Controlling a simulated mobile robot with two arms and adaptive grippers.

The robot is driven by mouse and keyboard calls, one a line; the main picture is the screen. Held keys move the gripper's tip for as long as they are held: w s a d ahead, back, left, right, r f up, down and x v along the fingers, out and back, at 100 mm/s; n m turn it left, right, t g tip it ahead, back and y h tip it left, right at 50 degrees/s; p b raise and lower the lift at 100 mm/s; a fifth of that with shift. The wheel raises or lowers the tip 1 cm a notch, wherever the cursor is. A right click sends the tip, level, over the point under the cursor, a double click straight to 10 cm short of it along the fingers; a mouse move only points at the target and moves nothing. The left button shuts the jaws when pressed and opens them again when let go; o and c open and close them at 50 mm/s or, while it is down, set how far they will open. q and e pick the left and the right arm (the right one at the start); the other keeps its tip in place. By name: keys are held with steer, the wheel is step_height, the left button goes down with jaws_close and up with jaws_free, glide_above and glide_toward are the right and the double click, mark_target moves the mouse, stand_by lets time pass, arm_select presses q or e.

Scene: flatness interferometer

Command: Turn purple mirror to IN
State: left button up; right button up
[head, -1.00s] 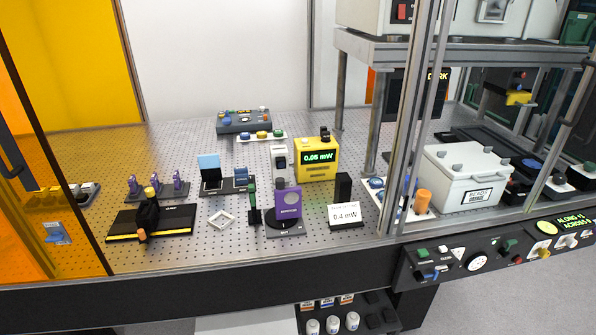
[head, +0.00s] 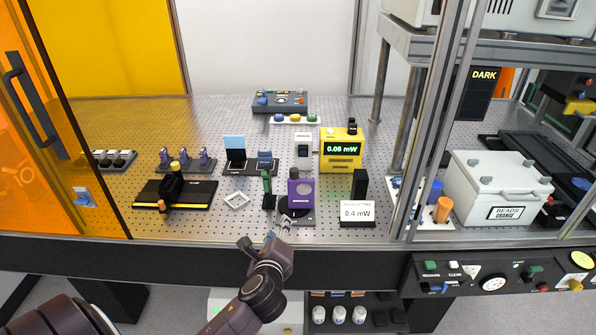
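The purple mirror (head: 301,194) is a square purple mount with a round face. My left gripper (head: 285,222) reaches in from the bottom left over the table's front edge. Its tip is just in front of the mirror's base; I cannot tell whether it touches. The fingers are too small and foreshortened to show whether they are open or shut. My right gripper is not in view.
A white card reading 0.4 mW (head: 357,211) and a black block (head: 360,183) stand right of the mirror. A green post (head: 267,189) stands close on its left. A metal frame post (head: 436,130) rises at right.

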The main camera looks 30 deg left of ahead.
mark_target(293, 175)
arm_select(q)
steer(key=w+a+r+m+t, duration=0.1)
steer(key=w+r+m, duration=0.1)
steer(key=w+m, duration=0.2)
steer(key=w+a+r+m+t, duration=0.2)
steer(key=w+r+m, duration=0.1)
steer(key=w, duration=0.3)
steer(key=w+a+r+m+t, duration=0.1)
steer(key=w+a+r+m, duration=0.1)
steer(key=w+m, duration=0.3)
steer(key=shift+w+a+r+p, duration=0.1)
steer(key=shift+w+r+p, duration=0.1)
steer(key=shift+w+p, duration=0.2)
jaws_close()
